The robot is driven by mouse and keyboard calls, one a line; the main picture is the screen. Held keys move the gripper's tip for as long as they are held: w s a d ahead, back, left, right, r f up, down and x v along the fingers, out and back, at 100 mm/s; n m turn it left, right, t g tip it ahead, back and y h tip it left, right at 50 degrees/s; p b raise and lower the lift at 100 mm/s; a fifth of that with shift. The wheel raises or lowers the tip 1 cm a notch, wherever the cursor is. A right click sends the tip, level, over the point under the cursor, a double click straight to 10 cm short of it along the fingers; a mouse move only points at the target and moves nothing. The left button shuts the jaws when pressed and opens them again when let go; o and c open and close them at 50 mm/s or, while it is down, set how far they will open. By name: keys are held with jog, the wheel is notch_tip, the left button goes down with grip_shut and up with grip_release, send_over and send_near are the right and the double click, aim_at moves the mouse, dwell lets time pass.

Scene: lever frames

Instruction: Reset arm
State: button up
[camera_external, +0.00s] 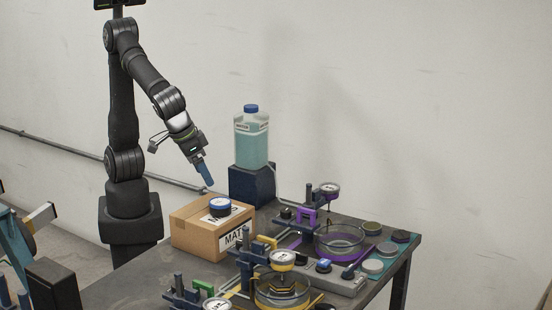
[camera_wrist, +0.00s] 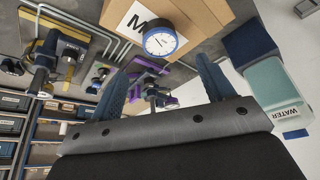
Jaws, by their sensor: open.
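My gripper (camera_external: 208,183) hangs in the air above the back of the cardboard box, tilted down to the right. In the wrist view my gripper (camera_wrist: 163,80) shows its two blue fingers spread apart with nothing held between them. My dark arm stands at the left of the table. Lever frames stand on the table: one with a purple handle (camera_external: 306,216) at the back, one with a yellow handle (camera_external: 267,241) nearer the front, and a part of another (camera_external: 185,291) at the front edge.
A cardboard box (camera_external: 197,239) carries a blue-rimmed gauge (camera_external: 220,206). A water jug (camera_external: 251,140) stands on a dark blue block (camera_external: 251,184) behind it. Glass dishes, a grey switch strip (camera_external: 340,281) and several round lids (camera_external: 372,228) fill the right side. The table's front left (camera_external: 135,285) is clear.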

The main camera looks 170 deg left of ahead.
aim_at(219, 202)
jog(key=x, duration=1)
jog(key=shift+f, duration=0.1)
jog(key=shift+a, duration=0.1)
jog(key=shift+r, duration=1.65)
